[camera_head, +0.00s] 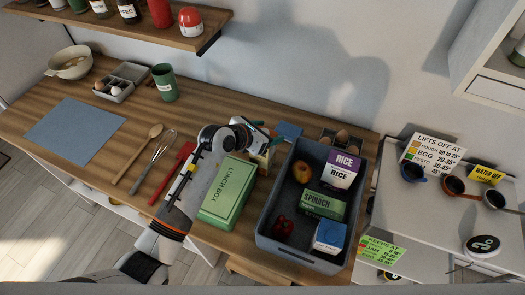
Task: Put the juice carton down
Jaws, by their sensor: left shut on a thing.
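My left arm reaches in from the lower left. My left gripper (257,141) is shut on a carton, which I take to be the juice carton (264,158). Only a pale, partly coloured piece of it shows, between the gripper and the grey bin. It is just behind the green lunch box, left of the bin's rim. The gripper hides most of it, and I cannot tell whether it touches the counter (215,113). My right gripper is not in view.
The grey bin (262,216) holds a rice box (342,170), spinach box (320,204), blue-and-white box (330,236) and produce. The lunch box (228,194) stands close to its left. A green mug (164,83) and utensils are further left. A wooden shelf (200,38) overhangs the back.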

